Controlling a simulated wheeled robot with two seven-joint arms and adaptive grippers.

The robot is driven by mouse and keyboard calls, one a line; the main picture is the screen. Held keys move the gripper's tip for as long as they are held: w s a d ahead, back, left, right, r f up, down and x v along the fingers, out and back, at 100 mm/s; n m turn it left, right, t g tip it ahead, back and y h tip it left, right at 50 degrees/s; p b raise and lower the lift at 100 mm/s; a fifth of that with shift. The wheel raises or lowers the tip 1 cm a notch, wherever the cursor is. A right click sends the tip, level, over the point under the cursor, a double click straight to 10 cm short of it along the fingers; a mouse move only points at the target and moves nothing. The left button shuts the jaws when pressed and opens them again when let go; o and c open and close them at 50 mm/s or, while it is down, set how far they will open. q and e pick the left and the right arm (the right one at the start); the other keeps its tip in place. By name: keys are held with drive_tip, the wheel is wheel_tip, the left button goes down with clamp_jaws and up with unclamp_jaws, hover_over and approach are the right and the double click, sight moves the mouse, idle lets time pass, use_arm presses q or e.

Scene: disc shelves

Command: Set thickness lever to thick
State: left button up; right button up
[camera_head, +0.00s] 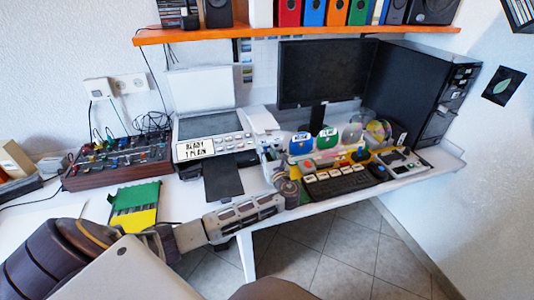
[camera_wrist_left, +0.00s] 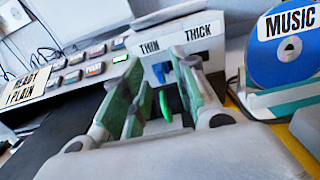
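The printer (camera_head: 190,127) stands at the back of the desk, its display reading "READY 1 PLAIN". In the left wrist view, a white panel (camera_wrist_left: 176,48) beside its buttons carries the labels THIN, on the left, and THICK, on the right. Small blue parts (camera_wrist_left: 159,72) show below the labels, and a bright green piece (camera_wrist_left: 165,106) shows between my fingers. I cannot tell which is the thickness lever or its exact setting. My left gripper (camera_wrist_left: 160,88) is open in front of this panel, its green-padded fingers apart, partly covering the area below the labels. My right gripper is out of view.
Discs in holders, including a blue MUSIC disc (camera_wrist_left: 285,48), stand right of the panel. A mixer (camera_head: 118,163) and a green-yellow folder (camera_head: 135,206) are on the left. An orange shelf (camera_head: 290,33) hangs above.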

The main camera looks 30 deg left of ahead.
use_arm(q)
drive_tip(key=shift+w+a, duration=0.45)
drive_tip(key=shift+a, duration=0.1)
clamp_jaws()
